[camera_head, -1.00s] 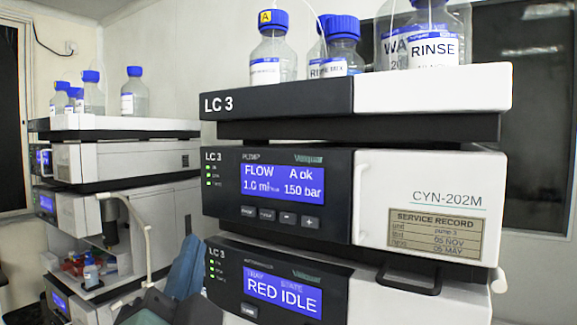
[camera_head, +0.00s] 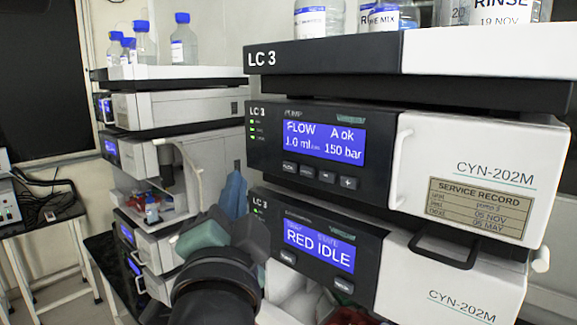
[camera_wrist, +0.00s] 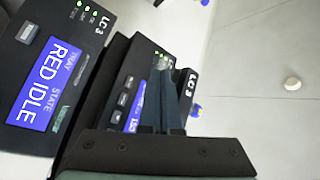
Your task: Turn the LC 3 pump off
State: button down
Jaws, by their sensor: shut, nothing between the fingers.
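The LC 3 pump (camera_head: 380,150) is the middle module of the near stack. Its blue display (camera_head: 323,139) reads FLOW, A ok, 1.0 ml and 150 bar. A row of small buttons (camera_head: 318,175) sits below the display, and green lights are lit at its left. In the wrist view the pump's display (camera_wrist: 138,98) is turned sideways and partly hidden behind my gripper. My gripper (camera_wrist: 165,75) is shut and empty, with its dark fingers in front of the pump's face. I cannot tell whether they touch it.
The module below (camera_head: 319,247) reads RED IDLE. A black handle loop (camera_head: 445,250) sticks out at its right. Bottles (camera_head: 385,16) stand on the top tray (camera_head: 330,55). A second stack (camera_head: 180,105) with bottles is at the left. A side table (camera_head: 40,222) stands far left.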

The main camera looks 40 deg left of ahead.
send_near(282, 158)
jog(key=shift+w+a+r, duration=0.3)
jog(key=shift+w+a, duration=0.25)
jog(key=shift+a, duration=0.3)
jog(key=shift+w+a+r, duration=0.3)
jog(key=shift+w+a, duration=0.3)
jog(key=shift+a, duration=0.25)
dwell(0.7)
jog(key=shift+w, duration=0.45)
jog(key=shift+w, duration=0.4)
dwell(0.5)
jog(key=shift+s, duration=0.85)
jog(key=s, duration=0.5)
jog(key=shift+a, duration=0.2)
